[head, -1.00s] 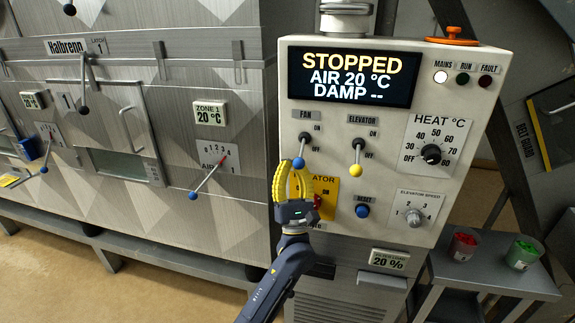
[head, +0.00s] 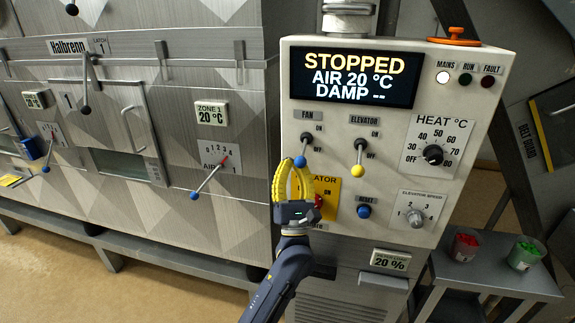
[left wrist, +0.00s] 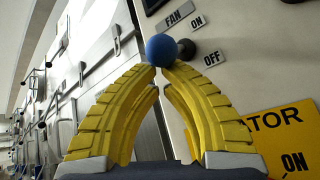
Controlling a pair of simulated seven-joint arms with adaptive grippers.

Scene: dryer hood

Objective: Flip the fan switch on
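The fan switch is a lever with a blue ball tip (head: 300,161), under the FAN label (head: 306,115) on the beige control panel (head: 440,215). The lever points down, toward the OFF side. My left gripper (head: 292,163) is below it, with its yellow curved fingers pointing up. In the left wrist view the fingertips (left wrist: 160,70) come together just under the blue ball (left wrist: 160,49). They look shut with nothing between them. Whether they touch the ball cannot be told. The display (head: 354,77) reads STOPPED. My right gripper is not in view.
The yellow-tipped elevator lever (head: 358,170) is just right of the fan lever. A yellow plate (head: 326,188) with a red switch, partly hidden by my gripper, and a blue reset button (head: 364,211) sit below. A blue-tipped air lever (head: 194,195) is on the left.

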